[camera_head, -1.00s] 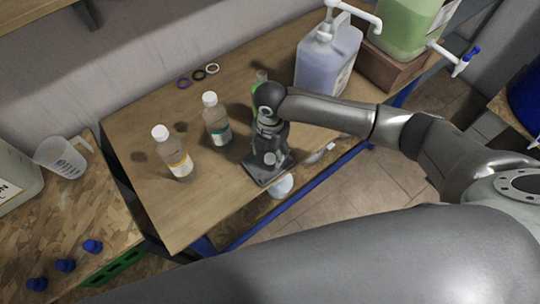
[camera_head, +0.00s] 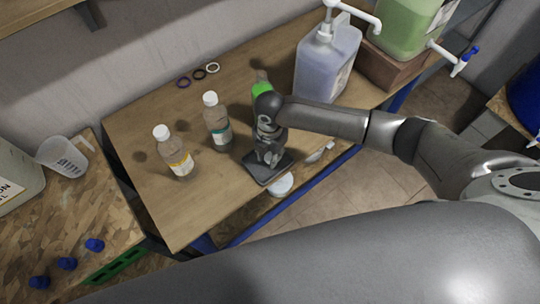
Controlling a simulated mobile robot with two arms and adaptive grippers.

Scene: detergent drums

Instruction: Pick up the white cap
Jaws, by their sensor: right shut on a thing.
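My right gripper (camera_head: 267,154) points down over a dark square plate (camera_head: 268,169) near the table's front edge. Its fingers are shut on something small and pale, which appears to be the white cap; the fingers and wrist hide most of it. A bottle with a white top (camera_head: 216,121) and a teal-banded label stands left of the gripper. Another with a white top (camera_head: 174,152) and a yellow-banded label stands further left. My left gripper is not in view.
A green-topped bottle (camera_head: 262,89) stands partly hidden behind my right wrist. A white round thing (camera_head: 281,185) lies by the front edge. A purple jug (camera_head: 327,62) stands at the back right. Small rings (camera_head: 198,75) lie by the wall. The table's left front is clear.

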